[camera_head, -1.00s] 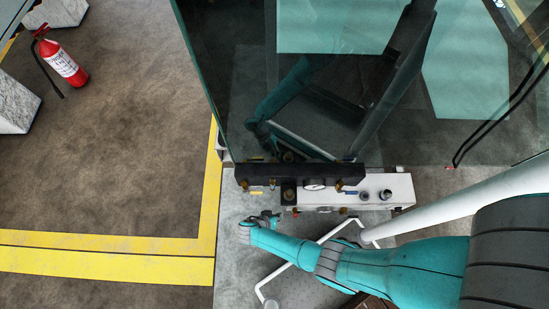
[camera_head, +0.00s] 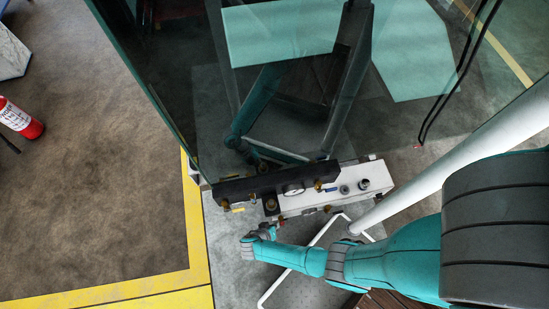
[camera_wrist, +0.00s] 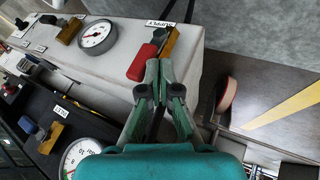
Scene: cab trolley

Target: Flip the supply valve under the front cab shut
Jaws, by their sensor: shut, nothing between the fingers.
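The supply valve shows in the wrist view, with a red handle (camera_wrist: 142,62) and a brass-coloured body (camera_wrist: 168,42). A white SUPPLY label (camera_wrist: 160,23) lies beside it on the pale box. My gripper (camera_wrist: 158,66) is shut and empty, its fingertips right by the red handle. I cannot tell whether they touch it. In the head view my gripper (camera_head: 270,232) is just below the left end of the white valve box (camera_head: 330,192), under the glass cab front. The supply valve is too small to make out clearly there.
A round gauge (camera_wrist: 97,37) and a blue-handled valve (camera_wrist: 45,135) are near in the wrist view. A dark bar (camera_head: 236,189) runs along the box. A bent white rail (camera_head: 290,268) and a thick white pole (camera_head: 470,150) stand close to my arm.

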